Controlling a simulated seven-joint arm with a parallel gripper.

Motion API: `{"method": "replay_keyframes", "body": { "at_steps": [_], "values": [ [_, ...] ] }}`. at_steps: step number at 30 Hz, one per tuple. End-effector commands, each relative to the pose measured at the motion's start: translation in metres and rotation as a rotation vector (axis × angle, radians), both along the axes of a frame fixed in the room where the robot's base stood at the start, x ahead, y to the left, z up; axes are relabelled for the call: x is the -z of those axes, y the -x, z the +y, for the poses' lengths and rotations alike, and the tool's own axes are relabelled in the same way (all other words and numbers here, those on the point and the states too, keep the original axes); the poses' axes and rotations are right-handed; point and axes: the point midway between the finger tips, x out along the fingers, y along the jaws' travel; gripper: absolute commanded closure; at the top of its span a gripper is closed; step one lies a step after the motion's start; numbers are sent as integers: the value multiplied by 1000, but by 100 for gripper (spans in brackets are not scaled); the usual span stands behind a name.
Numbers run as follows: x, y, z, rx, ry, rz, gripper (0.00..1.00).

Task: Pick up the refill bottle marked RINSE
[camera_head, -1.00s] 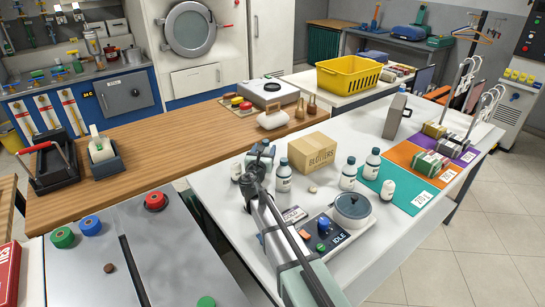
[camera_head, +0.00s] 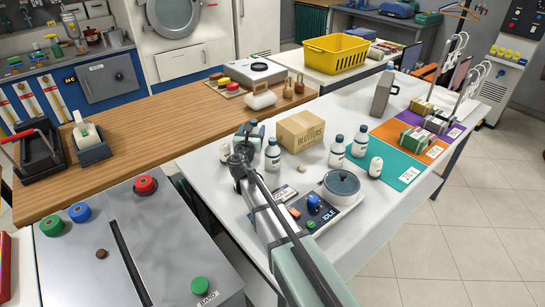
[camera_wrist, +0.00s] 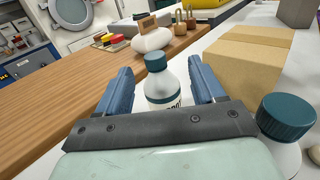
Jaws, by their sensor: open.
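My gripper (camera_head: 252,131) is over the white table, its blue fingers apart. In the wrist view a white bottle with a teal cap (camera_wrist: 167,84) stands upright between and beyond the fingertips (camera_wrist: 163,80); its label is mostly hidden and I cannot read it as RINSE. Another teal-capped bottle (camera_wrist: 284,125) is close on the right; it seems to be the bottle (camera_head: 273,155) right of my gripper in the head view. More similar white bottles stand right of the carton (camera_head: 337,151), (camera_head: 361,142), (camera_head: 376,167). A white item (camera_head: 225,154) left of my wrist is partly hidden.
A cardboard carton (camera_head: 300,132) stands beside the bottles, close on the right in the wrist view. A scale-like device with a round grey pot (camera_head: 341,184) sits at the table front. A wooden counter (camera_head: 150,130) lies left. A yellow basket (camera_head: 337,53) stands at the back.

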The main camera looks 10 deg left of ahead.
Motion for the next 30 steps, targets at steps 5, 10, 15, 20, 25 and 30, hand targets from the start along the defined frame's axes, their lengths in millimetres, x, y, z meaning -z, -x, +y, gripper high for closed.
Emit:
{"method": "replay_keyframes", "body": {
  "at_steps": [5, 10, 15, 20, 25, 30],
  "values": [
    [0, 0, 0, 0, 0, 0, 15],
    [0, 0, 0, 0, 0, 0, 10],
    [-3, 0, 0, 0, 0, 0, 10],
    [-22, 0, 0, 0, -2, -2, 10],
    [-64, 0, 0, 0, -3, -3, 10],
    [-98, 0, 0, 0, -3, -2, 10]
  ]
}}
